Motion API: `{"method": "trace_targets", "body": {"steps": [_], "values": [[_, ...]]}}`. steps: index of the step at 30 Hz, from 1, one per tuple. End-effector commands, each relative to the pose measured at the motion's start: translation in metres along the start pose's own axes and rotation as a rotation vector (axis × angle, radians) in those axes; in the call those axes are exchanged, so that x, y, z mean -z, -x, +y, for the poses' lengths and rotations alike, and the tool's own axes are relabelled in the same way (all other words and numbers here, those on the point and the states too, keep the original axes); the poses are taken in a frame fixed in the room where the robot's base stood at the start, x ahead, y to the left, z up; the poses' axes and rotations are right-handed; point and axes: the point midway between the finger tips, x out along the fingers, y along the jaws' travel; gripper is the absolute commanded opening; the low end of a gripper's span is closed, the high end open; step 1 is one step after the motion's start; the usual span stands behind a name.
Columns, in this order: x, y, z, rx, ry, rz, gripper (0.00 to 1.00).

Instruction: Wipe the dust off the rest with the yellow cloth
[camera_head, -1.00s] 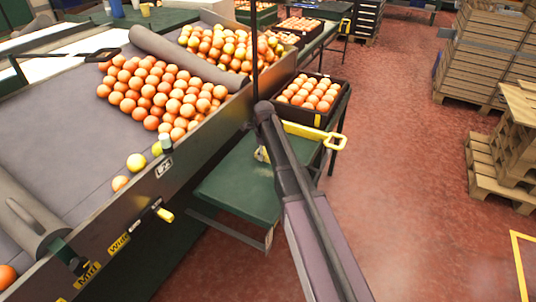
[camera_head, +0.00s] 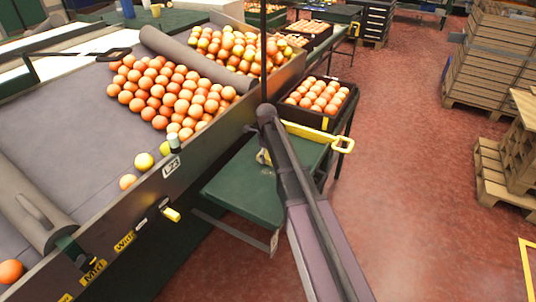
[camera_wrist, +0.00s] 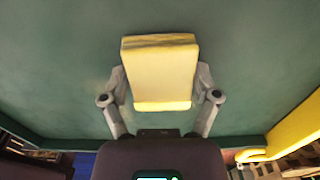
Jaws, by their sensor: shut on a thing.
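The yellow cloth (camera_wrist: 160,80) is a folded, block-like pad in the middle of the wrist view. My gripper (camera_wrist: 161,72) is shut on it, with one finger at each side. The green flat rest (camera_wrist: 55,75) fills the view behind the cloth; I cannot tell whether the cloth touches it. In the head view the green rest (camera_head: 245,190) juts out beside the sorting table, and my arm crosses in front of it. A small part of my gripper (camera_head: 263,156) shows left of the arm; the cloth is mostly hidden there. I cannot make out clear dust.
A black crate of oranges (camera_head: 318,98) stands just beyond the rest, with a yellow handled bar (camera_head: 315,134) in front of it. The sorting table (camera_head: 70,140) with many oranges is at left. Pallets (camera_head: 505,185) stand at right; the red floor between is clear.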

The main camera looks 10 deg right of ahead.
Motion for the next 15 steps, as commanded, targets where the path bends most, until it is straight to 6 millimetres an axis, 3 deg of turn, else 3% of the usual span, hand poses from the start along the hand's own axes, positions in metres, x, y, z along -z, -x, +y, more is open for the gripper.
{"method": "trace_targets", "body": {"steps": [15], "values": [[0.0004, -0.0018, 0.0085, -0.002, 0.0, 0.0, 0.41]]}}
